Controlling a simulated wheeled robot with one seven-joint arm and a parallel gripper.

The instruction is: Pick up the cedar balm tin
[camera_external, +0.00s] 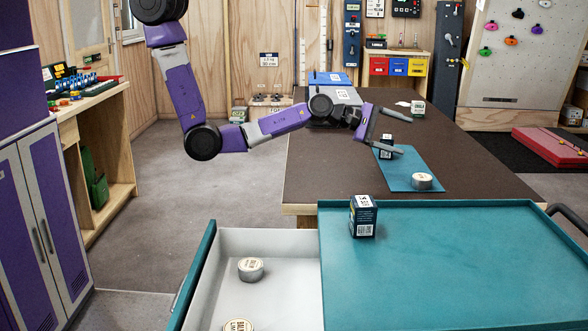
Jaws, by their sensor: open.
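Three round, pale-topped tins are in view, and their labels are too small to tell which is cedar balm. One tin (422,182) sits on a teal mat (408,168) on the dark table. A second tin (251,269) lies in the open white drawer, and a third tin (238,326) is in that drawer at the bottom edge, partly cut off. My gripper (405,136) is open and appears empty, with its fingers pointing right.
A dark labelled box (363,217) stands on the teal cabinet top (460,265), in front of the table (310,178). Another small box (417,107) stands at the table's far side. A blue-and-grey case (330,88) is behind my wrist. The open drawer (285,242) juts out left.

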